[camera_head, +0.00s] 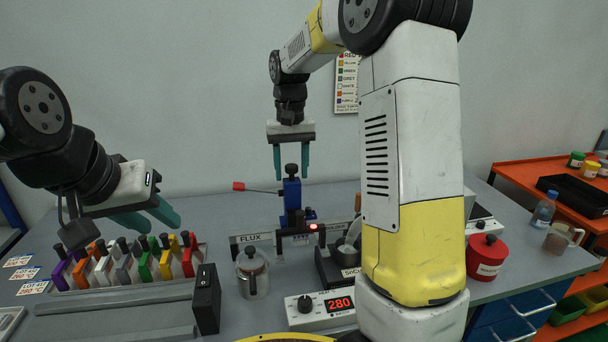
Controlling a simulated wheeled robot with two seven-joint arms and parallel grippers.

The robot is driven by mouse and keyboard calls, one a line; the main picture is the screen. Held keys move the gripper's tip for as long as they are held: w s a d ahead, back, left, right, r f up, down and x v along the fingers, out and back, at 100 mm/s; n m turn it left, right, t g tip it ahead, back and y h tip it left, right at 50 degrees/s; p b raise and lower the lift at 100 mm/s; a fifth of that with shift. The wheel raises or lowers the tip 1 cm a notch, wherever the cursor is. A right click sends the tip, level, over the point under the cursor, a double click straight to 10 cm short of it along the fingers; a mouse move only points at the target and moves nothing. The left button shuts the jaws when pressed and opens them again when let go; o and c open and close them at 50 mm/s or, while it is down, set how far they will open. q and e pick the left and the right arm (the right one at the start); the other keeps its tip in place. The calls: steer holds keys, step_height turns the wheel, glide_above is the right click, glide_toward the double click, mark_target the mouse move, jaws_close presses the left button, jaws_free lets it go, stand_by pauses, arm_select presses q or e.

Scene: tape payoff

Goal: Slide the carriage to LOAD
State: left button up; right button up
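A blue upright block (292,198) with a black knob on top stands at the back middle of the bench, behind a labelled rail. It looks like the carriage, but I cannot be sure. A thin lever with a red tip (239,187) reaches left from it. My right gripper (291,175) points down with its teal fingers apart, one on each side of the knob; contact is not clear. The label plate (251,239) reads FLUX; a LOAD mark is not readable, and my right arm hides part of the rail. My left gripper (152,219) is open and empty above the coloured holders.
Several coloured holders (125,262) stand in a row at left. A red canister (486,256) stands right, near an orange shelf (530,169).

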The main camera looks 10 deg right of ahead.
steer(key=shift+r, duration=3.5)
steer(key=shift+s+r, duration=0.1)
steer(key=shift+s, duration=0.05)
steer(key=s+d+f+t+y, duration=0.1)
steer(key=s+t, duration=0.2)
steer(key=s, duration=0.9)
steer(key=s+d+t+y, duration=0.1)
steer(key=s+t, duration=0.2)
steer(key=s, duration=0.8)
steer(key=shift+s+d+f+n, duration=0.3)
steer(key=shift+s+d+f, duration=0.05)
steer(key=shift+s, duration=0.05)
